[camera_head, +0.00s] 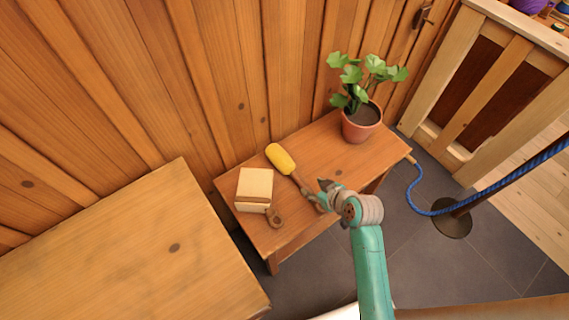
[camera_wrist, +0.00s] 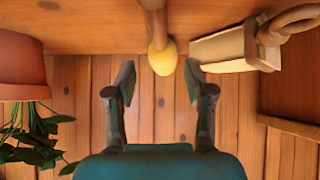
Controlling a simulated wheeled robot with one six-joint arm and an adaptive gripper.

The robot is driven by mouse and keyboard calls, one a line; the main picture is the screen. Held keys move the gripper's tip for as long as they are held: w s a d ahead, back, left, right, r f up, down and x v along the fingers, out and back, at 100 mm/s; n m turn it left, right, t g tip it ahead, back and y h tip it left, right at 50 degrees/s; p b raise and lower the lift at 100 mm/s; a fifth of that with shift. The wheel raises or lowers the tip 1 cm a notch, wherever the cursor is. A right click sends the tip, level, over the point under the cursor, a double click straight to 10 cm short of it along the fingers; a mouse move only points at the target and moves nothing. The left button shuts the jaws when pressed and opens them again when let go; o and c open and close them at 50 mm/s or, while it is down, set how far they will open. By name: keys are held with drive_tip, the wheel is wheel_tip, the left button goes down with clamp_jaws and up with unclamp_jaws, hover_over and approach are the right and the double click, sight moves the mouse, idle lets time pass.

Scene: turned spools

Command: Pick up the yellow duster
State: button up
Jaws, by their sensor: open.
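The yellow duster (camera_head: 280,158) lies on the small wooden table (camera_head: 330,150), its brown handle slanting down and right toward my gripper (camera_head: 322,194). In the wrist view the duster's rounded yellow end (camera_wrist: 162,60) shows just beyond the gap between my fingertips (camera_wrist: 158,78), with the brown handle running up out of the picture. My gripper is open, with nothing held between its fingers. In the head view my gripper is by the handle's lower end and partly covers it; whether they touch cannot be told.
A cream box (camera_head: 255,185) with a wooden band and a round wooden piece (camera_head: 275,217) stands left of the duster. A potted plant (camera_head: 361,122) stands at the table's right. A plank wall (camera_head: 200,80) rises behind. A larger wooden surface (camera_head: 120,250) is at left; a blue rope (camera_head: 430,211) hangs right.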

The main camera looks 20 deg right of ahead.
sight(297, 176)
drive_tip(key=shift+w+d+r+n, duration=0.1)
drive_tip(key=shift+w+r+n, duration=0.1)
drive_tip(key=shift+w, duration=0.3)
drive_tip(key=shift+w+d+r+n, duration=0.1)
drive_tip(key=shift+w+r, duration=0.1)
drive_tip(key=shift+w, duration=0.3)
drive_tip(key=shift+w+f, duration=0.15)
drive_tip(key=shift+w, duration=0.1)
drive_tip(key=x, duration=0.5)
drive_tip(key=shift+a, duration=0.1)
drive_tip(key=shift+s+a+x, duration=0.1)
drive_tip(key=shift+a+x, duration=0.1)
drive_tip(key=shift+x, duration=1.1)
drive_tip(key=shift+s+a+x, duration=0.1)
drive_tip(key=shift+a+x, duration=0.05)
drive_tip(key=shift+x, duration=1.15)
drive_tip(key=shift+f, duration=0.1)
clamp_jaws()
